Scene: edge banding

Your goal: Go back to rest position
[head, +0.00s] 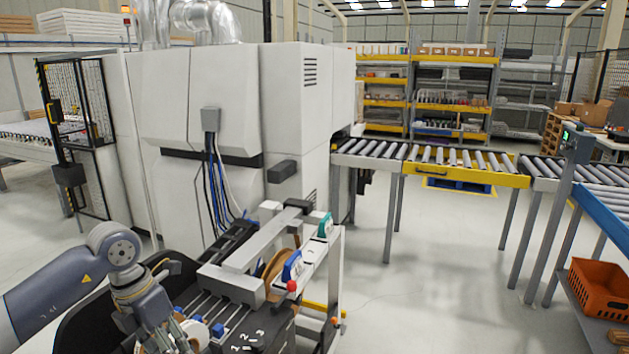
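My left arm comes in from the lower left. Its gripper (158,325) points down beside the edge banding unit (238,280), at the bottom of the head view. Its fingertips are at or below the picture's lower edge, so I cannot tell how far apart they are or whether anything is between them. My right gripper is not in view. A brown coil of banding (277,266) stands on the unit, next to a blue-handled part (292,265) and a teal-handled part (325,225).
A large white machine (225,110) fills the middle left. A roller conveyor (440,158) runs right from it. An orange crate (598,288) sits at the lower right. Storage shelves (445,60) stand behind. The floor (430,300) right of the banding unit is clear.

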